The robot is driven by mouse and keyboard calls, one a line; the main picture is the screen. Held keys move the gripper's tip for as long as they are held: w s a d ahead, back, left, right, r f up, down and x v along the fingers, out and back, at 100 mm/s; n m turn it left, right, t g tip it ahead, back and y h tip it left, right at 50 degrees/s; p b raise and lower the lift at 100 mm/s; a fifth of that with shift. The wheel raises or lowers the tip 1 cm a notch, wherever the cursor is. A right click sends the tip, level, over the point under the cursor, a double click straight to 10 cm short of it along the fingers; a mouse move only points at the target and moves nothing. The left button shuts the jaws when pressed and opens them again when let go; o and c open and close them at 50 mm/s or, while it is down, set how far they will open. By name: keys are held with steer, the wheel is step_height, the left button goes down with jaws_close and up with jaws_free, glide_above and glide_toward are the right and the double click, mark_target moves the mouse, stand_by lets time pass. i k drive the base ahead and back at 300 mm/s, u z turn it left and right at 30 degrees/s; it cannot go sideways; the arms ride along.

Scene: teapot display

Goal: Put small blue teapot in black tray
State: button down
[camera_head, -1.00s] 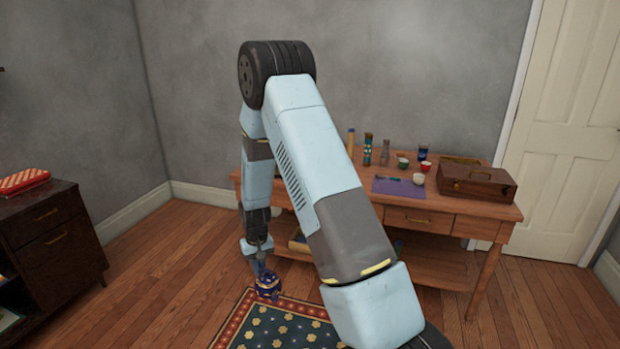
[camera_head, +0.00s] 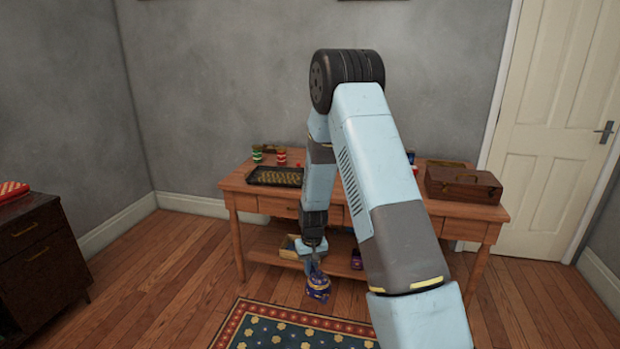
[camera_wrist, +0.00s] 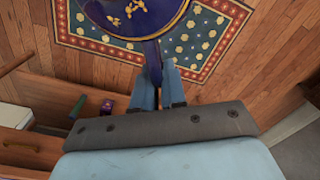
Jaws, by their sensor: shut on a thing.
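The small blue teapot (camera_head: 318,287) is dark blue with gold marks and hangs above the floor in front of the table, near the rug's far edge. My gripper (camera_head: 314,262) is just above it and shut on it. In the wrist view the teapot (camera_wrist: 135,14) fills the top, cut off by the frame, and a narrow blue part of it runs down between the fingers of my gripper (camera_wrist: 160,75). A black tray (camera_head: 275,177) with a patterned inside lies on the left part of the wooden table. My arm hides the middle of the tabletop.
The wooden table (camera_head: 240,186) has a lower shelf with a box (camera_head: 289,246) and a small dark purple object (camera_head: 356,259). Red and green cups (camera_head: 281,157) stand behind the tray. A brown wooden case (camera_head: 463,184) sits at the table's right. A patterned rug (camera_head: 240,318) lies in front.

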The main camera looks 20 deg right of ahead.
mark_target(288, 178)
steer(key=z, duration=0.35)
steer(key=i, duration=1.05)
